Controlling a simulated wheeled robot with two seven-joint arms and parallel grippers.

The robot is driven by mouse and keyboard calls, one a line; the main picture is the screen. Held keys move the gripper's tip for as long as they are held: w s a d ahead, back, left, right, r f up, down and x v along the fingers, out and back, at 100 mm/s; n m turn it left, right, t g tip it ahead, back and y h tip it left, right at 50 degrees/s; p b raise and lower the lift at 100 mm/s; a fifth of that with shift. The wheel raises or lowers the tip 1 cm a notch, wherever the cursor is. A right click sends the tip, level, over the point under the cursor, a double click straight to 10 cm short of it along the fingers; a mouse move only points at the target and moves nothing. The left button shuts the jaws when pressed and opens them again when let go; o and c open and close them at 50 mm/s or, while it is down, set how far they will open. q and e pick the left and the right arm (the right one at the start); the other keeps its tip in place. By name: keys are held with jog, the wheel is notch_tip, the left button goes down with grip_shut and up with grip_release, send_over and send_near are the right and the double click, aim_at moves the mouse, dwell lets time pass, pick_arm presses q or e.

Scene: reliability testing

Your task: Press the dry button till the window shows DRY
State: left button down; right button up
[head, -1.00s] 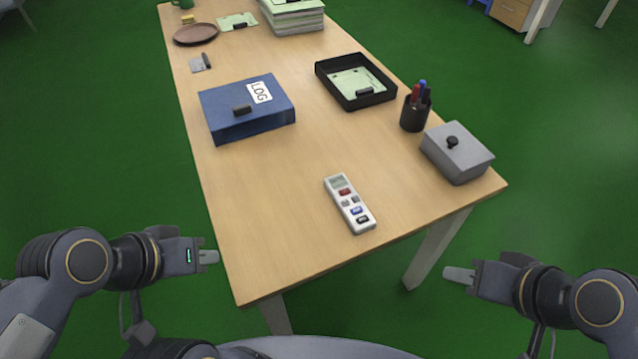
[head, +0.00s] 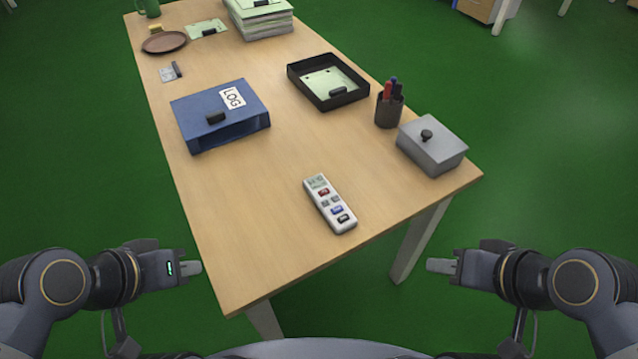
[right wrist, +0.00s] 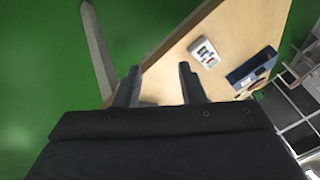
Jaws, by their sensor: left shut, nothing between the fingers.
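A white handheld remote (head: 329,204) lies on the table near its front edge. It has a small grey window (head: 317,182) at its far end, whose characters are too small to read. Below that are a red button (head: 324,191), two small grey buttons, a blue button (head: 337,210) and a black button (head: 344,218); their labels are not legible. It also shows in the right wrist view (right wrist: 204,52). My left gripper (head: 195,267) is shut and empty, off the table's left edge. My right gripper (head: 437,265) is open and empty, off the front right; its spread fingers show in the right wrist view (right wrist: 160,82).
A blue LOG binder (head: 222,117) lies left of centre. A black tray (head: 330,101), a pen cup (head: 389,108) and a lidded grey box (head: 432,146) stand along the right. A plate and papers lie farther back. The table (head: 250,215) is bare around the remote.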

grip_shut()
dwell(1.5)
